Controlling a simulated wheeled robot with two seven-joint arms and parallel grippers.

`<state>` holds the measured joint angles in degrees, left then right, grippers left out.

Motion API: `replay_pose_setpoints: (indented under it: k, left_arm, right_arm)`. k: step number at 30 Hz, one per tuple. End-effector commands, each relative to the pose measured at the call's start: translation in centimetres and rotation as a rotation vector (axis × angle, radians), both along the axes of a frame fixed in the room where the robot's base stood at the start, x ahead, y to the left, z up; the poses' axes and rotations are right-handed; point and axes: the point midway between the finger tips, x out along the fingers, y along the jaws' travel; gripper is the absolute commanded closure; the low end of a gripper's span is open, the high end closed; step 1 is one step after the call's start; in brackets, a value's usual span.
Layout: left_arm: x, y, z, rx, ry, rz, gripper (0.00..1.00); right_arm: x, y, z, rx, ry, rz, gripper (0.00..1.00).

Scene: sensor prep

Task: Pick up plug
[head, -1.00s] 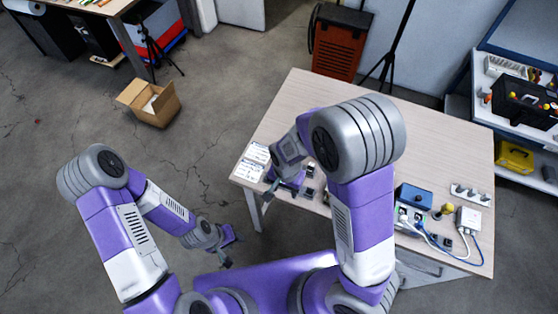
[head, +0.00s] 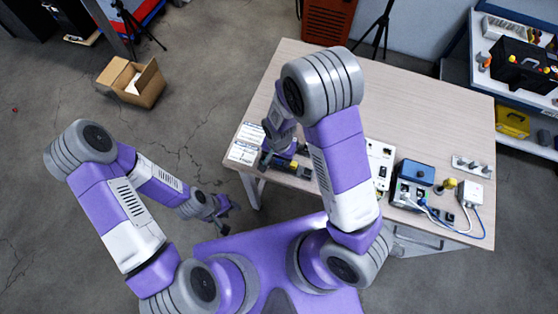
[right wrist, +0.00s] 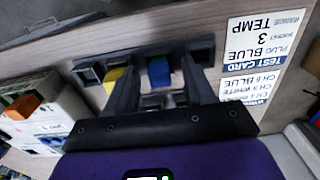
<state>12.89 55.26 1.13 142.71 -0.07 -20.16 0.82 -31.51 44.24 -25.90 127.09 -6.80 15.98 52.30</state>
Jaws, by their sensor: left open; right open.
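A blue plug (right wrist: 158,72) stands in a dark rack (right wrist: 90,74) on the table in the right wrist view. A yellow plug (right wrist: 114,78) is to its left, outside the fingers. My right gripper (right wrist: 160,78) is open, with one finger on each side of the blue plug; I cannot tell whether they touch it. In the head view my right gripper (head: 279,160) is over the table's front left part and largely hides the rack; the yellow plug (head: 293,165) shows beside it. My left gripper (head: 217,213) is open and empty, left of the table.
Printed cards (head: 245,143) lie left of the rack; the test card (right wrist: 262,45) names plug blue. A white panel box (head: 380,158), a blue-topped box (head: 416,172) with cables, and a white adapter (head: 468,192) stand to the right. The table's back (head: 400,100) is clear.

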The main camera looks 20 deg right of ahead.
Motion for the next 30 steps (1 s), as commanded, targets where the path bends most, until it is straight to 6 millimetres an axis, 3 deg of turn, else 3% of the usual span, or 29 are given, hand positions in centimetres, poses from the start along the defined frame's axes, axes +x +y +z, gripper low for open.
replay_pose_setpoints:
  k: [5, 15, 24, 30]
  left_arm:
    - [0.0, 0.0, 0.0, 0.0, 0.0, 0.0, 0.57]
    - [0.0, 0.0, 0.0, 0.0, 0.0, 0.0, 0.57]
    - [0.0, 0.0, 0.2, 0.0, 0.0, 0.0, 0.57]
    - [0.0, 0.0, 1.0, 0.0, 0.0, 0.0, 0.57]
  right_arm:
    - [0.0, 0.0, 0.1, 0.0, 0.0, 0.0, 0.48]
    - [0.0, 0.0, 0.1, 0.0, 0.0, 0.0, 1.0]
    - [0.0, 0.0, 0.5, 0.0, -0.001, 0.0, 1.0]
    - [0.1, 0.1, 3.9, 0.002, -0.005, 0.001, 1.0]
